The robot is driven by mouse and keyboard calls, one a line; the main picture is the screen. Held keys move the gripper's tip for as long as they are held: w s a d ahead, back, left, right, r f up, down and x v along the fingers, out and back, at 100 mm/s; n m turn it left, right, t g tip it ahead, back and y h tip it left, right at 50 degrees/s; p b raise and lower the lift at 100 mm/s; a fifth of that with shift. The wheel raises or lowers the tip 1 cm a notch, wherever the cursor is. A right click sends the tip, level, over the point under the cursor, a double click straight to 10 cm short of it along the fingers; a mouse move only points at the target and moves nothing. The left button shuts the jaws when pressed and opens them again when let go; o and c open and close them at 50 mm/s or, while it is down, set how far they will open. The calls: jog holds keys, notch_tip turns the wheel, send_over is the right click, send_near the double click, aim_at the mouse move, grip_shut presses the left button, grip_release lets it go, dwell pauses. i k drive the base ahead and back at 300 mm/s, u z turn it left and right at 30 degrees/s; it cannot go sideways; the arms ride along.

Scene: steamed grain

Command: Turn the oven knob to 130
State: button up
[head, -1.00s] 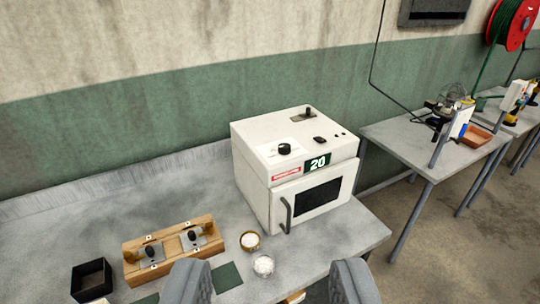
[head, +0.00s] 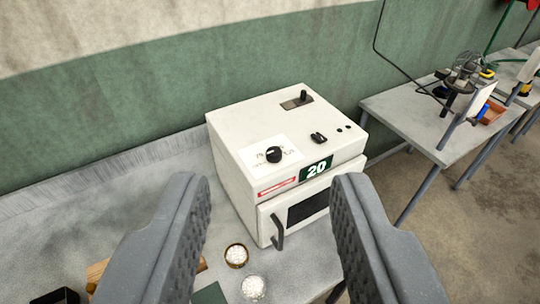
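A white oven (head: 240,118) stands on the grey bench in the middle of the head view. Its black round knob (head: 273,154) sits on a white dial plate on the top face, toward the front left. The green display (head: 316,168) on the upper front reads 20. The oven door with its dark handle (head: 278,232) looks shut. My gripper (head: 270,190) is open and empty, its two grey fingers wide apart in the foreground. The knob shows between and beyond the fingers, with no contact visible.
Two small dishes of white grain, one brown-rimmed (head: 236,255) and one clear (head: 253,288), stand before the oven. A black box (head: 58,296) and a partly hidden wooden block (head: 98,272) are at lower left. A second table (head: 415,118) stands at right.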

aim_at(273, 154)
jog(key=u, duration=0.25)
jog(key=k, duration=0.35)
jog(key=z, duration=0.6)
jog(key=i, duration=1.4)
jog(key=u, duration=0.6)
